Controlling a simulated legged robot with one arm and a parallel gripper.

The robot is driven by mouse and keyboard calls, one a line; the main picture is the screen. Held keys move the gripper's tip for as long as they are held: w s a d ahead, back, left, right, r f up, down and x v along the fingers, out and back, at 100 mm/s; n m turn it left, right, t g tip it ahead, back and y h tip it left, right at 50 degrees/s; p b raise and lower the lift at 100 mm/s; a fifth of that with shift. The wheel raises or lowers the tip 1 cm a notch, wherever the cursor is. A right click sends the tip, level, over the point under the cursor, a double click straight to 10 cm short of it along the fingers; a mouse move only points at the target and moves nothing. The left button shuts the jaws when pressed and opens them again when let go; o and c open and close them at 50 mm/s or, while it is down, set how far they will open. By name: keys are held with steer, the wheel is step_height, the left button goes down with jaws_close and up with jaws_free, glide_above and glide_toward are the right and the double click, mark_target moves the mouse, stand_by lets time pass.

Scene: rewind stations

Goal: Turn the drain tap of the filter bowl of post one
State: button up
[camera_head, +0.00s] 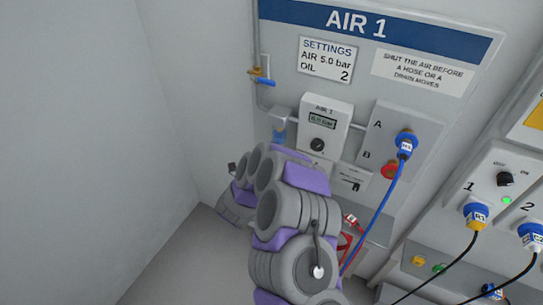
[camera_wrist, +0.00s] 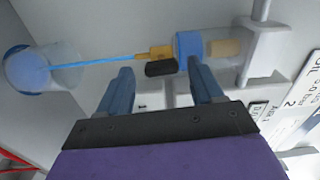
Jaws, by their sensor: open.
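The filter bowl (camera_head: 279,131) of the AIR 1 post hangs at the left of the panel in the head view, partly hidden below by my arm. In the wrist view the clear bowl (camera_wrist: 222,47) lies sideways, with a blue collar and amber content. A brass drain fitting (camera_wrist: 155,52) with a black tap lever (camera_wrist: 161,69) sticks out of its end. My gripper (camera_wrist: 159,68) is open, its fingertips on either side of the black lever in the picture. Contact is not visible. In the head view my arm hides the gripper.
A thin blue line (camera_wrist: 100,60), tube or liquid, runs from the fitting to a clear cup (camera_wrist: 58,68). A blue-handled valve (camera_head: 264,81) is on the pipe above. A regulator (camera_head: 322,130) and a blue hose (camera_head: 385,205) are right of the bowl. Bare wall lies left.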

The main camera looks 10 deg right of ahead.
steer(key=p+v, duration=0.4)
steer(key=v, duration=1.3)
steer(key=shift+s, duration=0.15)
steer(key=shift+a, duration=0.15)
